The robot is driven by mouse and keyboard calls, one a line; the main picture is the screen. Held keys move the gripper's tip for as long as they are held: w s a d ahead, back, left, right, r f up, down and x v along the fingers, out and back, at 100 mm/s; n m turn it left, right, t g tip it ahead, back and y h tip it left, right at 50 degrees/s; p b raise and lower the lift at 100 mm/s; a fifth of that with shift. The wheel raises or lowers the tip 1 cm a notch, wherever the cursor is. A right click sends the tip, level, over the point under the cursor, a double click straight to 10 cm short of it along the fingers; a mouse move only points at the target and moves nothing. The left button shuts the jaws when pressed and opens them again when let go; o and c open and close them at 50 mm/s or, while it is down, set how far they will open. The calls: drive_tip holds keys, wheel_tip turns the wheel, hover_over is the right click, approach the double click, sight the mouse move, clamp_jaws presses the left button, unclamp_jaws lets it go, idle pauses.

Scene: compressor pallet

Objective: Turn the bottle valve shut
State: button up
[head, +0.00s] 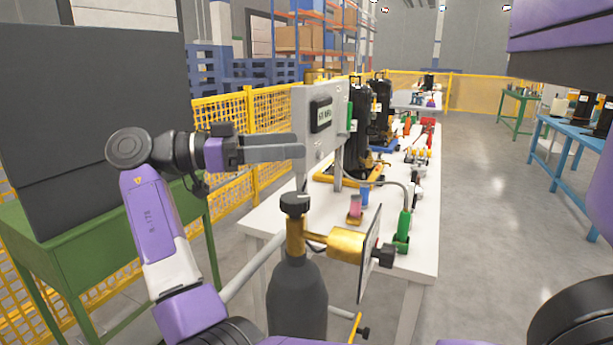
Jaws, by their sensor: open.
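A dark grey gas bottle (297,297) stands upright at the bottom middle of the head view. A brass valve body (295,238) sits on its neck. The black bottle valve knob (295,203) tops it. A brass regulator (346,246) with a black knob (383,256) sticks out to the right. My gripper (301,150) is open and empty, its grey fingers pointing right. In the picture its tips are above the valve knob and apart from it. The fingers are seen from the side and overlap, so the gap between them is hard to see.
A grey panel with a display (321,114) stands just behind the fingertips. A long white table (424,215) behind the bottle carries black compressors (358,125), a green cylinder (404,224) and small cups. A green bench (75,265) is at left. Open floor (480,260) is at right.

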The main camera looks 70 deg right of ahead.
sight(306, 197)
drive_tip(key=shift+s+a+f+n+t+h+p, duration=0.1)
drive_tip(key=shift+a+f+n+t+h+p, duration=0.6)
drive_tip(key=shift+f+n+t+h+p, duration=0.75)
drive_tip(key=shift+w+a+f+n+t+h+p, duration=0.1)
drive_tip(key=shift+a+f+n+t+h+p, duration=0.75)
drive_tip(key=shift+f+t+p, duration=1)
drive_tip(key=shift+s+a+f+n+t+h+p, duration=0.1)
drive_tip(key=shift+a+f+n+t+h+p, duration=0.45)
drive_tip(key=shift+f+n+t+h+p, duration=1.15)
drive_tip(key=shift+m+g+y, duration=0.3)
drive_tip(key=shift+m+y, duration=0.1)
drive_tip(key=shift+y, duration=0.1)
drive_tip(key=shift+f+x, duration=0.2)
drive_tip(key=shift+x, duration=1.75)
drive_tip(key=shift+f+x, duration=0.25)
drive_tip(key=shift+x, duration=1.7)
drive_tip(key=shift+c, duration=0.4)
drive_tip(key=c, duration=1.3)
drive_tip(key=shift+f, duration=0.1)
